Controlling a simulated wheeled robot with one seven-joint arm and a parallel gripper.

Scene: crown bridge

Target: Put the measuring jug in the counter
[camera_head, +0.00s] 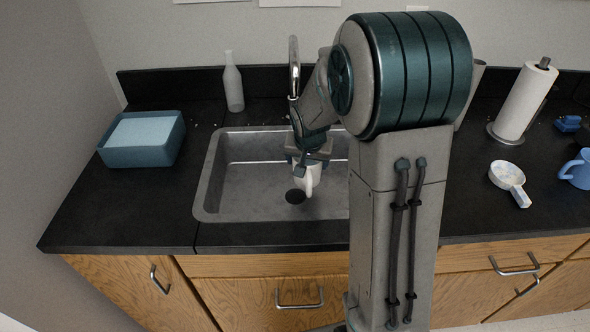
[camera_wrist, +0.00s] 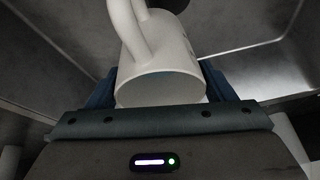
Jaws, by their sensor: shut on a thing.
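The measuring jug (camera_head: 308,179) is a white vessel with a handle, held by my gripper (camera_head: 307,160) over the sink basin. In the wrist view the white jug (camera_wrist: 158,62) fills the space between the blue fingers of my gripper (camera_wrist: 160,88), with its round rim toward the camera and its handle at the upper left. My gripper is shut on it. The black counter (camera_head: 100,205) surrounds the sink (camera_head: 235,185). My arm hides the right part of the sink and some counter behind it.
A blue-grey tub (camera_head: 140,155) stands on the left counter, and a pale bottle (camera_head: 233,82) behind the sink. A faucet (camera_head: 294,65) rises near my arm. At right are a paper towel roll (camera_head: 525,100), a white scoop-like cup (camera_head: 508,177) and a blue mug (camera_head: 578,172). The front left counter is clear.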

